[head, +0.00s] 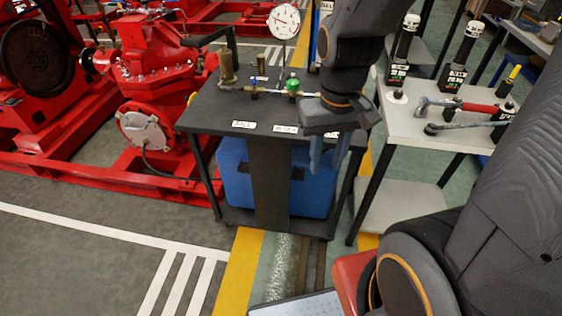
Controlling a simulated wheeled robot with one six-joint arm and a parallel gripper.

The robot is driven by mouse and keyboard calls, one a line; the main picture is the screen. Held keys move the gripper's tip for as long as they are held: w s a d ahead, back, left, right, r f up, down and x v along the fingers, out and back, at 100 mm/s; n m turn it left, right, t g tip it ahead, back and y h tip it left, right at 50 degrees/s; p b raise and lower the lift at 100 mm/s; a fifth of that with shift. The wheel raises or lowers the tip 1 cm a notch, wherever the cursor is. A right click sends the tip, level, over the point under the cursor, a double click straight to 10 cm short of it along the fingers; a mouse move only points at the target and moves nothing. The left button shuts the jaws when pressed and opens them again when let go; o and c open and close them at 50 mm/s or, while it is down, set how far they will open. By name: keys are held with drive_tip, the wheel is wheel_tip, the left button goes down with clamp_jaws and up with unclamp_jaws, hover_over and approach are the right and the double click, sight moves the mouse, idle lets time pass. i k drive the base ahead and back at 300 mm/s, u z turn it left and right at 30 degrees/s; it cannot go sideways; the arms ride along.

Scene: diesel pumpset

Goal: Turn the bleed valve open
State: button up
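A brass valve line (268,90) runs along the top of a black cart (225,105). It carries a green knob (293,84) and a small blue-handled fitting (254,84). I cannot tell which of these is the bleed valve, as their labels are not readable. My gripper (328,160) points down just past the cart's front right edge, to the right of and nearer than the green knob. Its two fingers are apart, with nothing seen between them. My arm hides the part of the cart to the right of the knob.
A round white gauge (284,21) stands above the valve line, and a brass cylinder (227,68) stands at the cart's back left. A blue box (235,175) sits on the lower shelf. A red pumpset (150,60) is at left. A grey tool table (440,128) stands at right.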

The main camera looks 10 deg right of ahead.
sight(293, 84)
drive_tip(key=k, duration=0.55)
drive_tip(key=u, duration=0.6)
drive_tip(key=i, duration=0.95)
drive_tip(key=z, duration=0.8)
drive_tip(key=i, duration=0.45)
drive_tip(key=z, duration=0.55)
